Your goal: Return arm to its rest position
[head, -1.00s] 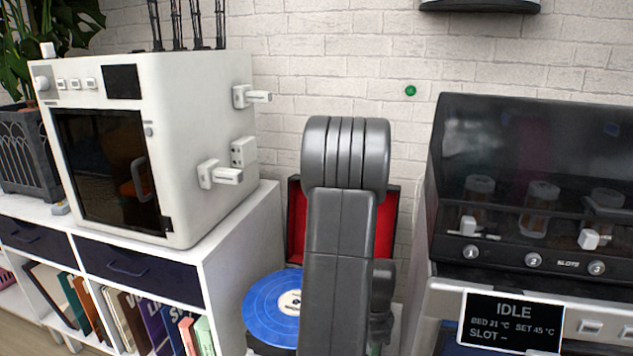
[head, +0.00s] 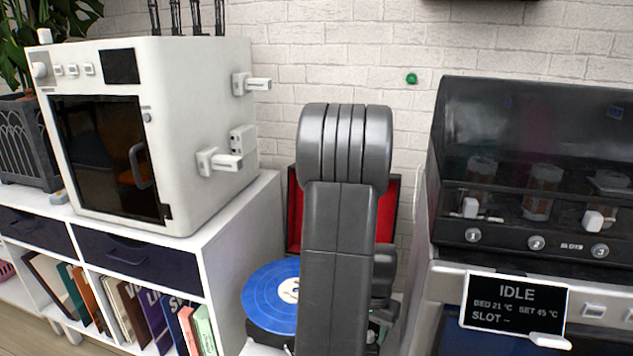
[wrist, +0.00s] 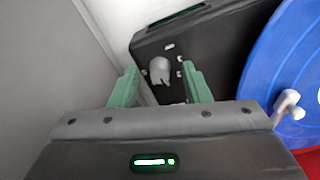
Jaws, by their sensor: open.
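My gripper (wrist: 160,88) shows in the wrist view with its two green fingers apart and nothing between them. Past the fingertips is the dark body of a record player (wrist: 240,50), with a small grey part on it. A blue record (wrist: 290,80) lies at the right of that view. In the head view my arm rises in front of the record player's red-lined lid (head: 296,215) and hides part of it. The blue record (head: 262,298) shows to the left of my arm.
A white oven-like machine (head: 200,130) stands on a white shelf unit (head: 225,250) with books at the left. A dark-hooded machine (head: 540,130) with numbered slots and an IDLE screen (head: 515,308) stands close at the right. A brick wall (head: 340,60) is behind.

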